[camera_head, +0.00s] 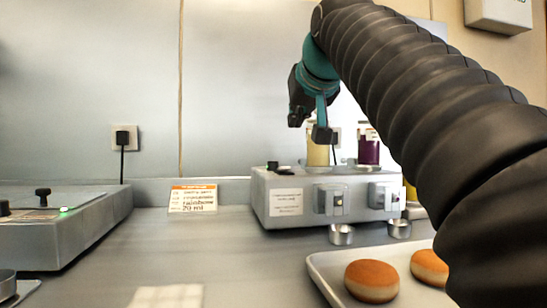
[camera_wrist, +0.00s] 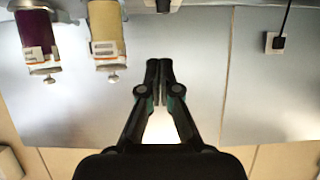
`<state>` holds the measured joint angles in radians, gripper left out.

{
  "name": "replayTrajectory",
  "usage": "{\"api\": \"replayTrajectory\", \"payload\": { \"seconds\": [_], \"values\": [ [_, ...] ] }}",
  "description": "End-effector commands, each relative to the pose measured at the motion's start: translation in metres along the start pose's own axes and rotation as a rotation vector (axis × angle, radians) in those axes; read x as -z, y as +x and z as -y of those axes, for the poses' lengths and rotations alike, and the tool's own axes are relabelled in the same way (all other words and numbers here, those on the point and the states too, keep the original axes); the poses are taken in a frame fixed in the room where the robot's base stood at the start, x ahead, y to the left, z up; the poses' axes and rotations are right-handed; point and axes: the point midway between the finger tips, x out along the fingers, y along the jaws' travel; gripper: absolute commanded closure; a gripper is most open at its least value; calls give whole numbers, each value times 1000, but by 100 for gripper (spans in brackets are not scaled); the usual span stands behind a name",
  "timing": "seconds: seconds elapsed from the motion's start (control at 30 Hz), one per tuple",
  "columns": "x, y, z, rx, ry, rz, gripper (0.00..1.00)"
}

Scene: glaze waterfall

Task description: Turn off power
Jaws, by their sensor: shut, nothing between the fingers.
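My gripper (camera_head: 321,134) is in the air above the grey dispenser box (camera_head: 283,209), its fingers pointing down. In the wrist view its fingers (camera_wrist: 159,64) are together and empty. A small black part (camera_head: 284,170) sits on the box's top near its left end, below and left of the gripper, apart from it. The box's front has two grey square fittings and a white label. A grey machine (camera_head: 95,221) at the left has a black knob (camera_head: 43,193) and a lit green light (camera_head: 64,210). Which part is the power switch is not clear.
A yellow canister (camera_head: 318,153) and a purple canister (camera_head: 369,150) stand behind the box. A plug (camera_head: 122,138) sits in the left wall outlet. Small metal cups (camera_head: 341,235) and a tray (camera_head: 322,272) with round buns (camera_head: 372,280) are in front. A sign (camera_head: 193,199) stands left.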

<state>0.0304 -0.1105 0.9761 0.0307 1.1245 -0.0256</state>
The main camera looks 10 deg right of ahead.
Motion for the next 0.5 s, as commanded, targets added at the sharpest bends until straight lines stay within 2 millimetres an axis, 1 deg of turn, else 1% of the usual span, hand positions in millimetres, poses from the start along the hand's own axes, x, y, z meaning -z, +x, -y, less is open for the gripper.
{"api": "replayTrajectory", "payload": {
  "seconds": [0.17, 0.27, 0.5],
  "values": [
    [-1, 6, 0, 0, 0, 2, 100],
    [-1, 18, 0, 0, 0, 4, 100],
    [-2, 61, 0, 0, 0, 4, 100]
  ]
}}
